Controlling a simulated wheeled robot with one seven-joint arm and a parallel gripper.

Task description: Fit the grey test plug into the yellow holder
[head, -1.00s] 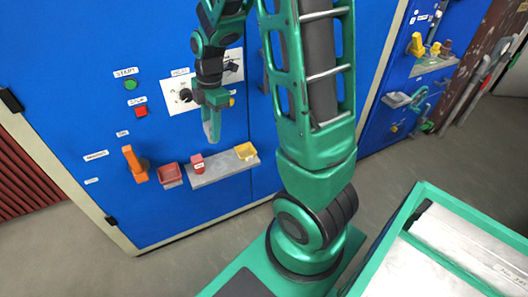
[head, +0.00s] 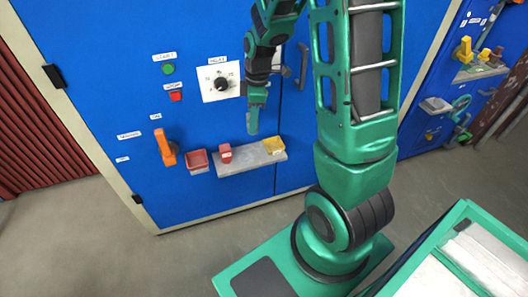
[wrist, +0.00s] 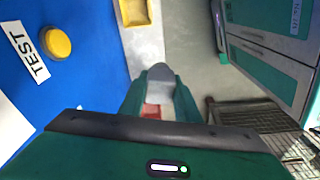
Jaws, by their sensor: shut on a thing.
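The yellow holder (head: 273,146) sits at the right end of a grey shelf on the blue panel. It also shows at the top of the wrist view (wrist: 133,12). My gripper (head: 253,131) points down just above the shelf, a little left of the yellow holder in the head view. In the wrist view my gripper (wrist: 160,85) is shut on the grey test plug (wrist: 148,73), which shows as a dark grey rounded piece between the fingertips. The plug is apart from the holder in the wrist view. In the head view the plug cannot be told from the fingers.
A red block (head: 225,153) stands on the grey shelf (head: 240,163), with a red bin (head: 197,161) and an orange handle (head: 165,147) to its left. A black dial (head: 221,84) is above. A yellow TEST button (wrist: 55,42) shows in the wrist view.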

